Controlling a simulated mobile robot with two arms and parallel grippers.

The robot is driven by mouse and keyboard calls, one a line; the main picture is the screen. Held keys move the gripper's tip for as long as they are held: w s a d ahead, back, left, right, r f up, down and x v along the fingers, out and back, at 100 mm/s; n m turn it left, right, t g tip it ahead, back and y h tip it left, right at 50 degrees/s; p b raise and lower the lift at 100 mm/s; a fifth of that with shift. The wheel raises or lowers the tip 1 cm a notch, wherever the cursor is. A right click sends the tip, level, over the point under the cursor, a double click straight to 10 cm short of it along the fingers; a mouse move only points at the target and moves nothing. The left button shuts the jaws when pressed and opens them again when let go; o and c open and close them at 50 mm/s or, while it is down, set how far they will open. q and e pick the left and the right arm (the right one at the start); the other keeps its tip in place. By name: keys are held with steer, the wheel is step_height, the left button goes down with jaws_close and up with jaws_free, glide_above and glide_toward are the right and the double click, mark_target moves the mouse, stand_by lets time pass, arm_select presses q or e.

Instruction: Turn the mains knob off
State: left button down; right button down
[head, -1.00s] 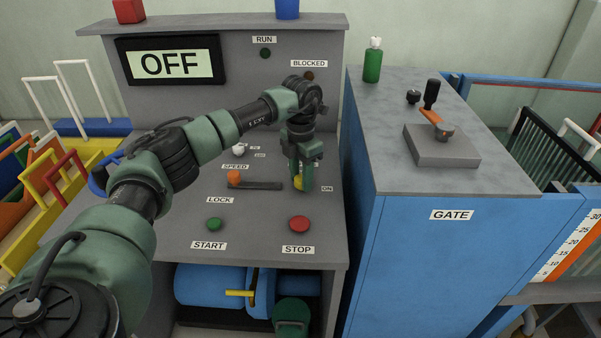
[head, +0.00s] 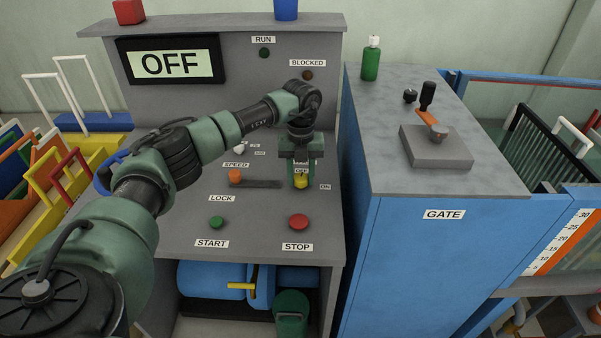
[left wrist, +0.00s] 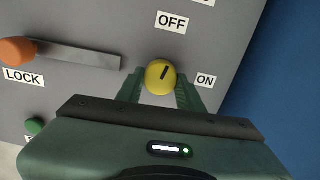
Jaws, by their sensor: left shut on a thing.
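The yellow mains knob (head: 301,181) sits on the grey panel, with an ON label (head: 325,187) to its right. In the left wrist view the knob (left wrist: 160,77) has a black mark pointing up and slightly right, roughly towards the OFF label (left wrist: 172,22). My left gripper (head: 301,178) points down at the knob and is shut on it, a green finger on each side (left wrist: 160,88). In the head view the gripper partly hides the knob and the OFF label. My right gripper is not in view.
The orange lock handle (head: 235,176) and its slot lie left of the knob. The green start button (head: 217,222) and red stop button (head: 299,222) are nearer. The display (head: 170,64) reads OFF. A blue gate cabinet (head: 430,255) stands to the right.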

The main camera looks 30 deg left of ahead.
mark_target(301, 177)
arm_select(q)
steer(key=shift+w+r+n+p, duration=0.1)
steer(key=shift+n+p, duration=0.1)
steer(key=shift+n, duration=0.35)
steer(key=shift+r+n+p, duration=0.1)
steer(key=shift+n+p, duration=0.05)
steer(key=shift+n, duration=0.4)
steer(key=c, duration=0.9)
jaws_free()
steer(key=shift+f, duration=0.1)
step_height(301, 177, up, 8)
steer(key=shift+f+b, duration=0.1)
steer(key=shift+b, duration=0.65)
